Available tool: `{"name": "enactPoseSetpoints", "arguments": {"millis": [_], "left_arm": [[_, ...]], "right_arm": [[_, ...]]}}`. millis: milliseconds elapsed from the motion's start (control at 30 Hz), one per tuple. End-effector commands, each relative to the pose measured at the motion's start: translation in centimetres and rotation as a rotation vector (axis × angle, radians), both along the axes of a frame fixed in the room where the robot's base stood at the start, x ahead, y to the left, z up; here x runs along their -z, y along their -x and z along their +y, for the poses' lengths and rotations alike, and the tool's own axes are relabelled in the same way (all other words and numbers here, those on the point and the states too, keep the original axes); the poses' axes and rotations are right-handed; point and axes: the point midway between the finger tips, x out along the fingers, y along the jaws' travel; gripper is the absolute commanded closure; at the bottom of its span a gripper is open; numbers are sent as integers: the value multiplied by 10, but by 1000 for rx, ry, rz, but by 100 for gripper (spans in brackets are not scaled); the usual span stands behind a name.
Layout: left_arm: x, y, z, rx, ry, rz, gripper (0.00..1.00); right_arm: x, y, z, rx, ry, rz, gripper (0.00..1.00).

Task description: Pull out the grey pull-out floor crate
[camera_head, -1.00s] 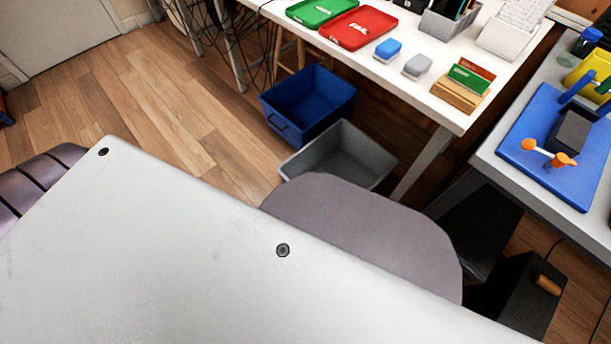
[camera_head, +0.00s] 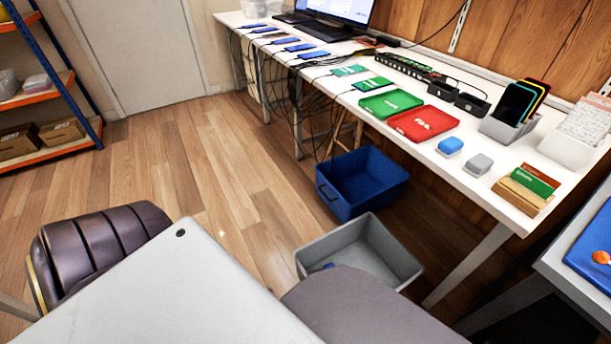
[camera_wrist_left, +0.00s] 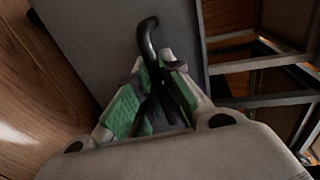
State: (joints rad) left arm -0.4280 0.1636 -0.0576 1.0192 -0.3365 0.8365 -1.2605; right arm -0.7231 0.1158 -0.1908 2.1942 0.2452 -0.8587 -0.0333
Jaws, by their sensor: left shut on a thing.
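The grey floor crate (camera_head: 409,262) stands on the wood floor below the white workbench, in the head view. Its near side is hidden by a grey shape and a pale panel in the foreground. A small blue patch shows at its near inner corner; I cannot tell what it is. In the left wrist view my left gripper (camera_wrist_left: 160,100), with green pads, is shut on a black bar handle (camera_wrist_left: 148,40) in front of a plain grey wall (camera_wrist_left: 95,45), which looks like the crate's. My left gripper is hidden in the head view. My right gripper is not in view.
A blue crate (camera_head: 362,183) stands just behind the grey crate. The workbench (camera_head: 470,205) overhangs to the right, its slanted leg (camera_head: 466,265) near the crate. Cables hang below the bench. Open floor (camera_head: 225,200) lies to the left; an orange-and-blue shelf (camera_head: 60,80) stands far left.

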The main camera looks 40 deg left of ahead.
Motion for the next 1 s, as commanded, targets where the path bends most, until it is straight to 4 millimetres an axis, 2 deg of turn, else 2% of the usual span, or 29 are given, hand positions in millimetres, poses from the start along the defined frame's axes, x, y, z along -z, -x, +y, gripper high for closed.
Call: {"name": "enactPoseSetpoints", "arguments": {"millis": [100,133,267,300,733,1000], "left_arm": [[1,0,0,0,-1,2,100],[1,0,0,0,-1,2,87],[1,0,0,0,-1,2,70],[0,0,0,0,-1,2,68],[0,3,1,0,0,1,68],[-3,19,7,0,0,3,68]], "right_arm": [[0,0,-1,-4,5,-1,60],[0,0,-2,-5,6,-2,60],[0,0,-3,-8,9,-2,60],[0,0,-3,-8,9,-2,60],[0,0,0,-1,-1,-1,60],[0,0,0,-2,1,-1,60]]}}
